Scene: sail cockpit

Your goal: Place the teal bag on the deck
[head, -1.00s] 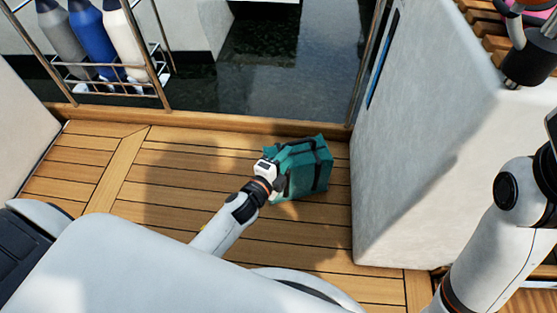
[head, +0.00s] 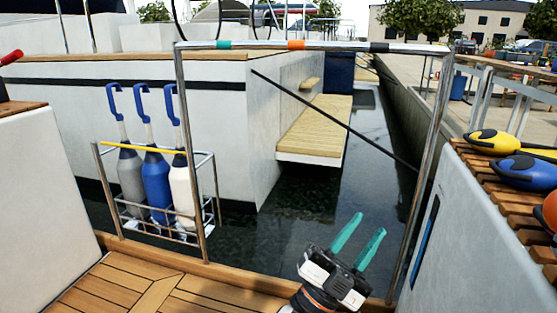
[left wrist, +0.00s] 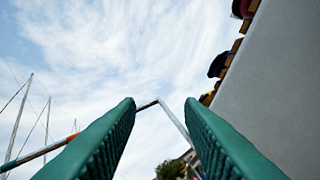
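The teal bag is not in either view now. The wooden deck (head: 112,284) shows at the bottom left of the head view. My left gripper (head: 369,223) is raised at the lower middle of the head view, with its two teal fingers pointing up and apart. In the left wrist view its fingers (left wrist: 159,100) stand open with only sky and a rail between them. My right gripper is out of view.
A metal rail frame (head: 310,45) stands ahead, with water (head: 290,225) behind it. A rack (head: 208,190) of grey, blue and white fenders hangs at left. At right, yellow (head: 493,141) and blue (head: 525,172) objects lie on a slatted bench (head: 480,165).

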